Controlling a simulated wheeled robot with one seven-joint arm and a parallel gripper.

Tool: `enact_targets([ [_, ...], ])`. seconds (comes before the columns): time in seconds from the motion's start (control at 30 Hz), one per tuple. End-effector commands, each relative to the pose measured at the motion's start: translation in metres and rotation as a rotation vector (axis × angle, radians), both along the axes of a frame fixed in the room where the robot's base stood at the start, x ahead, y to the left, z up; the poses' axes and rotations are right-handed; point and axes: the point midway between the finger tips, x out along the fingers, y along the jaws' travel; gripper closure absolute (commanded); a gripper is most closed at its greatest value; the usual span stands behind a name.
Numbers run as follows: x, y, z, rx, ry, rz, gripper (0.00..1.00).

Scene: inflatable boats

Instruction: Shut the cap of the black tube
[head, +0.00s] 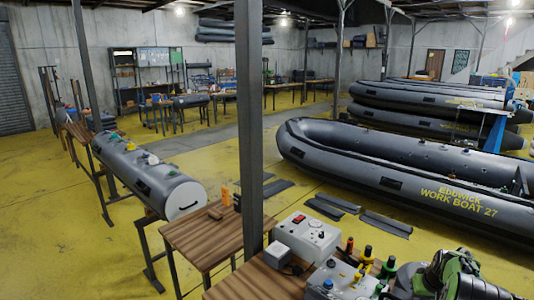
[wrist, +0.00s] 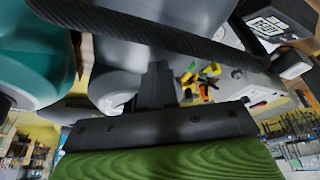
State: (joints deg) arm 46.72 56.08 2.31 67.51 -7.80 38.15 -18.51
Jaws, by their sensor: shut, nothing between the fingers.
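A long dark grey-black tube (head: 150,175) lies on a stand at the left in the head view, with a pale round end facing me. Small fittings sit along its top: a green one (head: 97,126), a white one (head: 131,146) and a yellow one (head: 151,159). They are too small to tell which is a cap or whether it is open. My gripper (wrist: 157,75) shows dark and shut in the wrist view, with nothing seen between its fingers. My green and black arm is at the bottom right of the head view, well away from the tube.
A wooden table (head: 205,232) stands beside the tube's near end. A grey control box (head: 308,236) and bottles with coloured caps (head: 366,257) are on the nearer bench. A steel post (head: 249,110) rises between. Inflatable boats (head: 420,165) fill the right. Yellow floor is clear left of the tube.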

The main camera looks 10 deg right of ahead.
Motion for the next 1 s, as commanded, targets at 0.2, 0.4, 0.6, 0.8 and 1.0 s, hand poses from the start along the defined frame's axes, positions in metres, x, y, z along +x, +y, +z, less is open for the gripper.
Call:
enact_targets([
  [0.2,0.005,-0.006,0.019,-0.002,-0.003,0.0,1.0],
  [0.4,0.009,-0.01,0.027,-0.003,-0.005,0.0,1.0],
  [0.6,0.015,-0.018,0.039,-0.003,-0.005,0.0,1.0],
  [0.8,0.019,-0.022,0.042,-0.004,-0.007,0.001,1.0],
  [1.0,0.026,-0.031,0.051,-0.004,-0.006,0.001,1.0],
])
